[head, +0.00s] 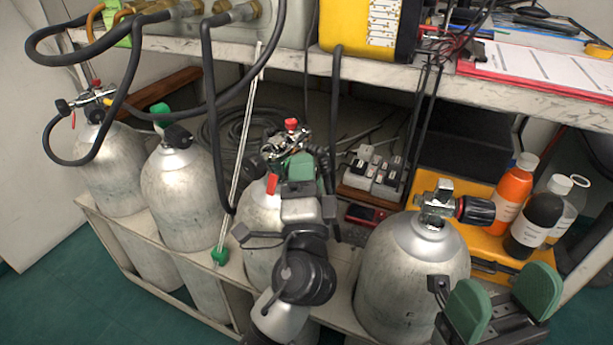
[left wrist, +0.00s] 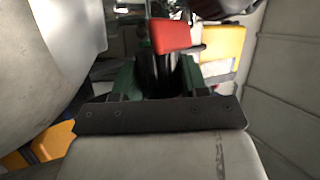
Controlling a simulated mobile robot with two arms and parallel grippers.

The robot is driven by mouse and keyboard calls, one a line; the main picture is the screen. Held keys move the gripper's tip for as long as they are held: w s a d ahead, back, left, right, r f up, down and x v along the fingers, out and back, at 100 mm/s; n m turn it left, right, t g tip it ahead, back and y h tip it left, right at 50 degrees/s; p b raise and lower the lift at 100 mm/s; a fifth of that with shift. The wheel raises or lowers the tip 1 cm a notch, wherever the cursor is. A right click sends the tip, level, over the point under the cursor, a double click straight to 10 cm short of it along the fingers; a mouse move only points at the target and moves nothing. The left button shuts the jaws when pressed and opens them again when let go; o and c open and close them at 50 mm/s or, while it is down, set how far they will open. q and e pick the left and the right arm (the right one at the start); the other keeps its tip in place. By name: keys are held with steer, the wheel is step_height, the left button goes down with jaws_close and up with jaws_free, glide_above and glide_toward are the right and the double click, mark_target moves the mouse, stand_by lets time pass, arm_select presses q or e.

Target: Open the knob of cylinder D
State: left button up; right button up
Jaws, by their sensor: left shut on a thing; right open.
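Several grey cylinders stand in a row in the head view, with no letters readable, so I cannot tell which is D. My left gripper (head: 301,168) is at the valve of the third cylinder from the left (head: 258,212). Its green pads are shut on a black knob (left wrist: 158,75), seen in the left wrist view below a red piece (left wrist: 174,36). My arm hides much of that valve. The rightmost cylinder (head: 410,265) has a chrome valve with a black knob (head: 476,210) facing right. My right gripper (head: 508,300) is open and empty, in front of this cylinder.
A bench shelf (head: 300,62) overhangs behind. Orange (head: 514,188) and black (head: 533,225) bottles stand on a yellow surface at right. A thin rod (head: 243,150) leans left of my left gripper.

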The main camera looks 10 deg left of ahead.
arm_select(q)
steer(key=o, duration=0.9)
steer(key=v, duration=1.1)
steer(key=shift+w, duration=0.1)
